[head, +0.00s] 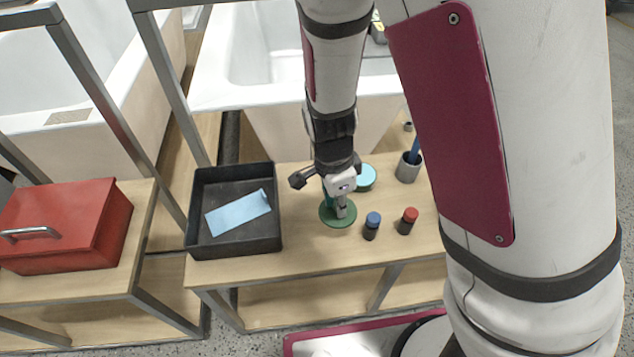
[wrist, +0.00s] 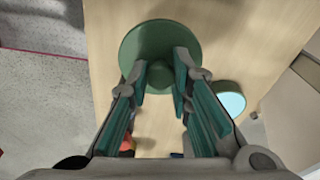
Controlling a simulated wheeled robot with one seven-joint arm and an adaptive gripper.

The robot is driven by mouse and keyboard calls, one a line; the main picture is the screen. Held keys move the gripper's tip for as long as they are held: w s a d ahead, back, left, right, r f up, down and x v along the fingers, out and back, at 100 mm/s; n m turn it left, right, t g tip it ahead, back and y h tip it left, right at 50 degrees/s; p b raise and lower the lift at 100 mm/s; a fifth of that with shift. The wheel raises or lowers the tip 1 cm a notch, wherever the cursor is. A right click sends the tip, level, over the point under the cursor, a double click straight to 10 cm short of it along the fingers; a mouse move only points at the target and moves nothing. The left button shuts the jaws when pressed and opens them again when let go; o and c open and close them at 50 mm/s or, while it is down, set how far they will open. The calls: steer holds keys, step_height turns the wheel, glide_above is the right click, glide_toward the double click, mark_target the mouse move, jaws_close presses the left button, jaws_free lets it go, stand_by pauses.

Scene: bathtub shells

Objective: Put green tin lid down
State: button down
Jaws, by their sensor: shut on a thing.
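The green tin lid (head: 330,219) is a round dark green disc with a knob. It is at the wooden bench top in the head view, right of the black tray. In the wrist view the lid (wrist: 150,38) shows beyond my fingers, with its knob between the fingertips. My gripper (head: 341,209) points down over the lid and is shut on its knob. It also shows in the wrist view (wrist: 161,78). I cannot tell whether the lid's underside touches the bench.
A black tray (head: 192,215) holding a light blue sheet (head: 238,213) is on the left. A light blue round-topped tin (head: 366,177) is behind the lid. Blue-capped (head: 372,225) and red-capped (head: 408,221) bottles and a grey cup (head: 408,170) stand right. The bench top (head: 300,258) is clear in front.

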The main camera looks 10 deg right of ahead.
mark_target(337, 221)
steer(key=s, duration=0.2)
steer(key=a, duration=0.1)
steer(key=shift+s+f, duration=0.4)
steer(key=shift+w+f, duration=0.15)
steer(key=shift+w, duration=0.15)
steer(key=w, duration=0.5)
steer(key=w+a+f+b, duration=0.1)
steer(key=w, duration=0.3)
steer(key=w+a+b, duration=0.1)
steer(key=w, duration=0.4)
steer(key=shift+w+a+f, duration=0.2)
steer(key=shift+w, duration=0.1)
steer(key=shift+w+f+b, duration=0.1)
steer(key=shift+f+b, duration=0.35)
steer(key=shift+f, duration=1.35)
steer(key=shift+r, duration=0.1)
steer(key=c, duration=1.9)
jaws_free()
steer(key=o, duration=0.5)
steer(key=shift+c, duration=0.2)
